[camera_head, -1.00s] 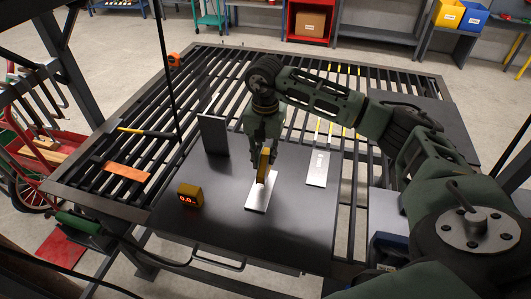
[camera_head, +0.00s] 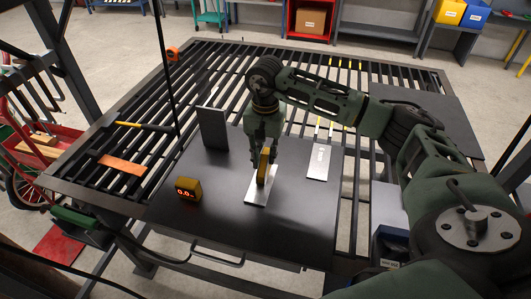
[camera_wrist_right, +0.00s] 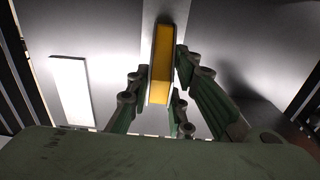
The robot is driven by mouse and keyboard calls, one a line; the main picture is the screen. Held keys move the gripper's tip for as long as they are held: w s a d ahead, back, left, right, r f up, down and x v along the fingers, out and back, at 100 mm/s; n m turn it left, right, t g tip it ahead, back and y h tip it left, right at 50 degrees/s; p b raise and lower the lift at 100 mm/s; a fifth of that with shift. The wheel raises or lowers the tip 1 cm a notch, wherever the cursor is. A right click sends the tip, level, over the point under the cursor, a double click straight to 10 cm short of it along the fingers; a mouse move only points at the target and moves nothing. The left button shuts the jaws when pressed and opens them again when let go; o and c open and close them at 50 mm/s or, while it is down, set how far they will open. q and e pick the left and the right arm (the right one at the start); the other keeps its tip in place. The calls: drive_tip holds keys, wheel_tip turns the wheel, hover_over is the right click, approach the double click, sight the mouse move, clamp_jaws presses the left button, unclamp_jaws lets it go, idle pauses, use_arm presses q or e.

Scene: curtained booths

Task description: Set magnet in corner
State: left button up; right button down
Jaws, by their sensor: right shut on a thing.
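My right gripper (camera_head: 264,150) is shut on the yellow magnet (camera_head: 264,165), pointing down over the dark tabletop plate. The magnet stands on edge between the fingers, and in the right wrist view (camera_wrist_right: 162,64) its long yellow face shows between them. Its lower end is at a bright flat metal piece (camera_head: 258,198) lying on the plate; I cannot tell if they touch. A dark upright plate (camera_head: 213,129) stands behind and to the left, its foot on the same surface. My left gripper is not in view.
A second flat metal piece (camera_head: 318,162) lies to the right. A small yellow box with a red display (camera_head: 188,189) is at the left. A slatted table (camera_head: 330,88) surrounds the dark plate (camera_head: 225,222), whose front is mostly clear. A copper-coloured strip (camera_head: 121,165) lies left.

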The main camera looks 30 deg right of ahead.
drive_tip(key=shift+f, duration=0.2)
idle(0.6)
drive_tip(key=shift+s+f+b, duration=0.2)
drive_tip(key=shift+f+b, duration=0.1)
drive_tip(key=shift+b, duration=0.1)
drive_tip(key=c, duration=2)
unclamp_jaws()
drive_tip(key=o, duration=0.5)
drive_tip(key=shift+w, duration=0.2)
drive_tip(key=shift+r, duration=0.15)
drive_tip(key=shift+s, duration=0.1)
wheel_tip(320, 180, up, 12)
